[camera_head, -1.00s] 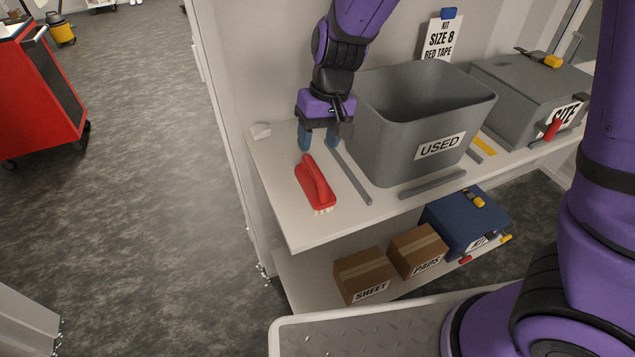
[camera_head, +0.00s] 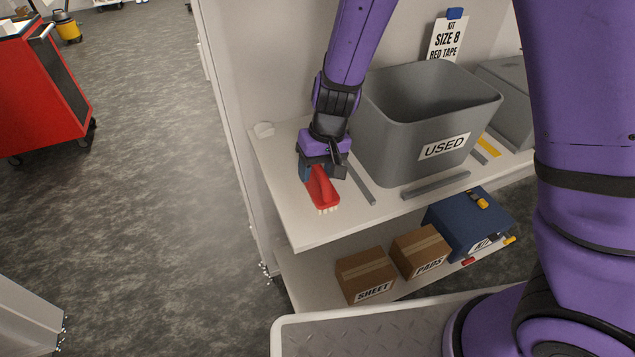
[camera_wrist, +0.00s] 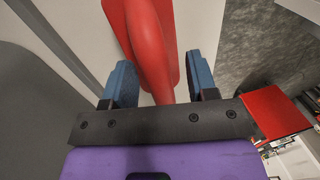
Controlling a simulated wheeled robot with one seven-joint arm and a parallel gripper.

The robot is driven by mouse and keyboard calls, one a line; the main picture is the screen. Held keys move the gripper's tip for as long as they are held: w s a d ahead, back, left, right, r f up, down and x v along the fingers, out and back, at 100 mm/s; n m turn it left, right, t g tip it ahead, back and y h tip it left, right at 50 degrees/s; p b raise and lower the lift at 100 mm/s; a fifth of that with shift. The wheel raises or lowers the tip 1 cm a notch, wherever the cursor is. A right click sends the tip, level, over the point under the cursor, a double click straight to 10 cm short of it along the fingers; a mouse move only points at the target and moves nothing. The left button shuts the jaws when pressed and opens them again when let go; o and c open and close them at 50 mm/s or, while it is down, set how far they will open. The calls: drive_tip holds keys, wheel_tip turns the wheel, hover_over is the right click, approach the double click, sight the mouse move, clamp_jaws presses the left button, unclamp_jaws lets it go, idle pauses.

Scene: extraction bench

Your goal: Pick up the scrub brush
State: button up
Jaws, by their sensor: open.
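The red scrub brush (camera_head: 323,191) lies on the upper white shelf near its left end, pale bristles showing at its near end. My gripper (camera_head: 322,172) is low over the brush and hides its far part in the head view. In the wrist view, the brush's red handle (camera_wrist: 150,50) runs between the two blue fingers of my gripper (camera_wrist: 160,85). The fingers are open, one on each side of the handle, with a visible gap on the left and a smaller one on the right.
A grey bin marked USED (camera_head: 400,150) stands close to the right of my gripper. Grey strips (camera_head: 436,186) edge the bin's place on the shelf (camera_head: 290,220). Cardboard boxes (camera_head: 366,273) and a blue case (camera_head: 465,225) sit on the lower shelf.

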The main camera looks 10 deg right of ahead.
clamp_jaws()
